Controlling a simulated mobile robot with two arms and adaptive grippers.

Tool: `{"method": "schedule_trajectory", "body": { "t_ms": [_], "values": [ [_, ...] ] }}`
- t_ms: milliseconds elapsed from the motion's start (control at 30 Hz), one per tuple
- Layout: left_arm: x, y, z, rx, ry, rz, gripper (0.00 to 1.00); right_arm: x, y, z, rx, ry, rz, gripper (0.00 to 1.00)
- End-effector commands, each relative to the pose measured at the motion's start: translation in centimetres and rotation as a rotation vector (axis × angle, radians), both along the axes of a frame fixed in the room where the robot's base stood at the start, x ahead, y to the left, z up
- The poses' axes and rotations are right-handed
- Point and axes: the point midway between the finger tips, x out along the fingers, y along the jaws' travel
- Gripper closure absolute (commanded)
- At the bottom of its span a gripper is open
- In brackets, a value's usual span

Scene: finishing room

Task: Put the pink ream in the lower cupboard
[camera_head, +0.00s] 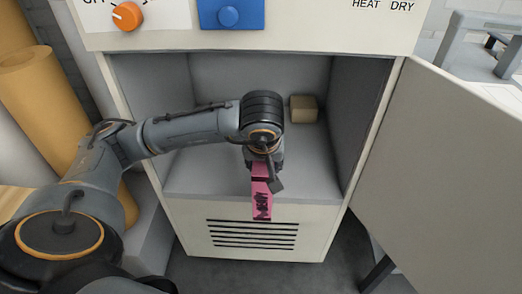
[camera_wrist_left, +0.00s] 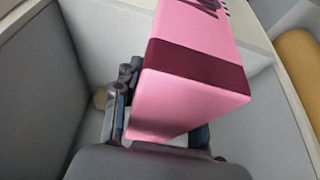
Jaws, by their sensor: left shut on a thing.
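The pink ream (camera_head: 262,205), with a dark band and dark markings, is held at the front opening of the lower cupboard (camera_head: 210,184). It also shows large in the left wrist view (camera_wrist_left: 190,95). My left gripper (camera_head: 262,170) is shut on the ream, its arm reaching in from the left. The ream hangs over the cupboard's front edge; I cannot tell whether it touches the floor of the cupboard. The cupboard door (camera_head: 440,170) stands wide open to the right. My right gripper is not in view.
A small tan block (camera_head: 304,109) sits at the back right inside the cupboard. The cupboard floor left and right of my gripper is clear. An orange knob (camera_head: 127,15) and a blue button panel (camera_head: 230,14) are above. Tan rolls (camera_head: 50,100) stand at the left.

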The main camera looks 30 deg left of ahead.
Motion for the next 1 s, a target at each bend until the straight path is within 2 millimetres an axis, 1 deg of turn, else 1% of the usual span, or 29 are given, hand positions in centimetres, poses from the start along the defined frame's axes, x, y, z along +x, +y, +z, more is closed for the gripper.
{"method": "schedule_trajectory", "body": {
  "t_ms": [33,167,267,700,800,1000],
  "values": [
    [0.1,0.2,-0.6,0.000,-0.005,0.011,1.00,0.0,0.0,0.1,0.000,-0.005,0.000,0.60],
    [0.6,0.7,-0.8,0.001,-0.005,0.024,1.00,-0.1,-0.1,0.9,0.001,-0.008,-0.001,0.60],
    [2.0,1.6,-0.7,0.000,-0.006,0.028,1.00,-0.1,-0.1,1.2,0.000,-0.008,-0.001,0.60],
    [11.1,7.1,-0.7,-0.003,-0.007,0.026,1.00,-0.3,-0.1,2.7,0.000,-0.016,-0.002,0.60],
    [13.0,8.2,-0.7,-0.003,-0.006,0.025,1.00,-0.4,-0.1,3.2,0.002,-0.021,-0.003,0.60],
    [15.8,9.9,-0.7,-0.002,-0.007,0.024,1.00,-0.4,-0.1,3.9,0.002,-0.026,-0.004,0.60]
  ]
}}
